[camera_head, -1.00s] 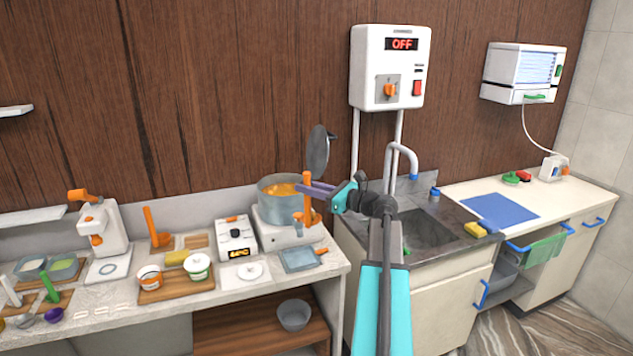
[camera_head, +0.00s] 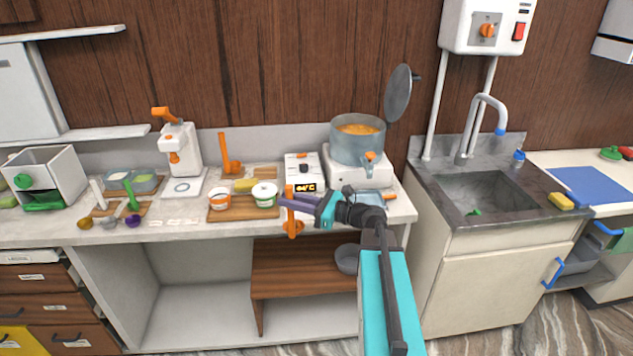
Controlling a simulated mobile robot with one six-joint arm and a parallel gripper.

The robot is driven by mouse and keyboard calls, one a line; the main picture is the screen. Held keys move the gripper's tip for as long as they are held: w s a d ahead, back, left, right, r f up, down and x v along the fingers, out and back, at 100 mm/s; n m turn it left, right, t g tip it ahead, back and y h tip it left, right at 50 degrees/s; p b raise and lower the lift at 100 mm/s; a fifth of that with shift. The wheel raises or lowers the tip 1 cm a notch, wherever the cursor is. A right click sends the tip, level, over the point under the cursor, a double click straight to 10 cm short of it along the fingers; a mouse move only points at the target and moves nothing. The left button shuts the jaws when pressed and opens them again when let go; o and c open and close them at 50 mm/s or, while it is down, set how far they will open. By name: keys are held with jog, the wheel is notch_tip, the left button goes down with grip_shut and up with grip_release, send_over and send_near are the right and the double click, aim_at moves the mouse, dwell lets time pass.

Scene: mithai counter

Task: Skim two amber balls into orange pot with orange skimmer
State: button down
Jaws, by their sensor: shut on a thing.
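My gripper (camera_head: 298,204), with purple fingers, is shut on the upright orange skimmer (camera_head: 291,226). It holds the skimmer near the counter's front edge, just right of the green-banded pot. The skimmer's head is low in the picture; whether balls lie in it is too small to tell. The small white pot with an orange band (camera_head: 220,200) stands on a wooden board, left of my gripper. The big grey-blue cooking pot (camera_head: 357,148) stands on the burner, holding orange liquid (camera_head: 358,129). I cannot make out single amber balls in it.
A green-banded white pot (camera_head: 264,195) stands between the orange-banded pot and my gripper. A white box with a lit display (camera_head: 302,172) is behind my gripper. A round grey lid (camera_head: 398,93) stands raised behind the big pot. The sink (camera_head: 485,200) is right.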

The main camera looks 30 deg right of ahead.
jog(key=s+a+f+n+g+y+b, duration=0.1)
jog(key=s+a+f, duration=0.1)
jog(key=a+f, duration=0.2)
jog(key=s+a+f+n+g+y+b, duration=0.1)
jog(key=a+f, duration=0.4)
jog(key=a, duration=0.6)
jog(key=shift+s+a+f+n+g+y+b, duration=0.15)
jog(key=shift+s+a+n+g+y+b, duration=0.2)
jog(key=shift+g+y+b, duration=0.25)
jog(key=shift+a, duration=0.1)
